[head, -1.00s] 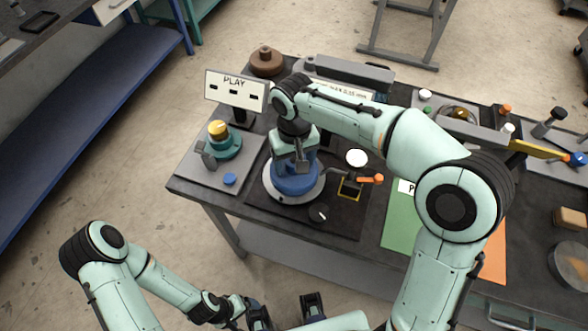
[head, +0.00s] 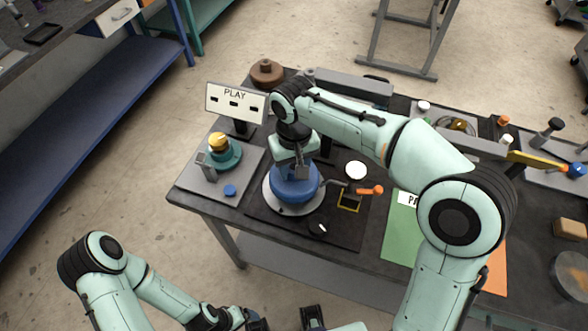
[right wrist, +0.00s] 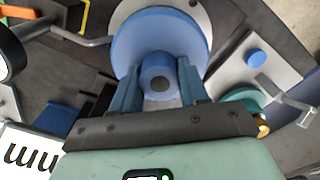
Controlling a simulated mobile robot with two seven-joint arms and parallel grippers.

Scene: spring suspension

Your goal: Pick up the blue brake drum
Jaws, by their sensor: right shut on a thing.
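The blue brake drum (head: 292,190) sits over a pale round plate (head: 272,203) on a dark mat near the table's left end. In the right wrist view the drum (right wrist: 125,50) has a round hub with a central hole. My right gripper (head: 301,168) points down at the drum; its fingers (right wrist: 158,88) are closed on opposite sides of the hub. I cannot tell whether the drum is clear of the plate. My left gripper (head: 285,318) is low at the picture's bottom edge, away from the table and partly cut off.
Left of the drum, a grey board holds a teal and yellow part (head: 222,150) and a blue knob (head: 230,190). A PLAY sign (head: 236,102) stands behind. A lever with an orange end (head: 370,190) and a white disc (head: 356,170) are close on the right.

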